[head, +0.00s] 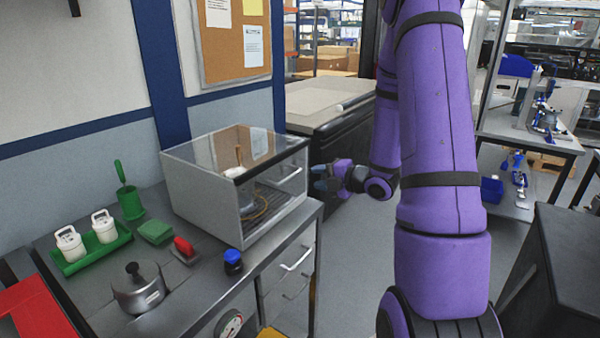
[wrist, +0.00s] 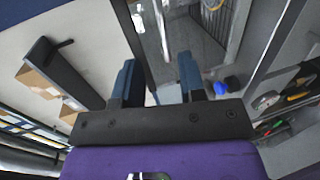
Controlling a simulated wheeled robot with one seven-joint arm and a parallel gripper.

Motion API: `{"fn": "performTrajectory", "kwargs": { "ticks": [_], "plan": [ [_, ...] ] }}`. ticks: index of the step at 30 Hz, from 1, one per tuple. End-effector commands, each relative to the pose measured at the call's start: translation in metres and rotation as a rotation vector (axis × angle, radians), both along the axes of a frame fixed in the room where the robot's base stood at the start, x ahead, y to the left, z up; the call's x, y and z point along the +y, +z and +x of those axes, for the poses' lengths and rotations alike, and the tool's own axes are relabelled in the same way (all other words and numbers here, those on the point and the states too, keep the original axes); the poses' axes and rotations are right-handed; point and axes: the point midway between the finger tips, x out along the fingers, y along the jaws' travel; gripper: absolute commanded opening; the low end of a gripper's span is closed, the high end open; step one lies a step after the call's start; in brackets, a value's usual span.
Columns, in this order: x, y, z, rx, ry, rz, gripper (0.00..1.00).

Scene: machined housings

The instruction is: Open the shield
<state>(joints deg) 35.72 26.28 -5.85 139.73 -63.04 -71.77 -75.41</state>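My gripper (head: 322,178) is just right of the panel, level with the handle and apart from the box in the head view. In the wrist view my gripper (wrist: 158,80) has its two dark blue fingers spread. Whether the handle lies between them is unclear.
Drawer handles (head: 297,259) project below the box. Open floor lies right of the bench.

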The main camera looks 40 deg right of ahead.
Motion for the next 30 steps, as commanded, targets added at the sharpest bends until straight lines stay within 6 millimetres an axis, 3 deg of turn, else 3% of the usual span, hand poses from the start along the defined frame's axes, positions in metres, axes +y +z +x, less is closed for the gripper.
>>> {"fn": "performTrajectory", "kwargs": {
  "ticks": [8,21,30],
  "plan": [
    [0.002,-0.008,0.006,-0.035,0.032,0.000,0.38],
    [0.027,-0.023,0.072,-0.033,0.032,0.002,0.38],
    [0.035,-0.028,0.094,-0.033,0.029,0.002,0.38]
  ]
}}
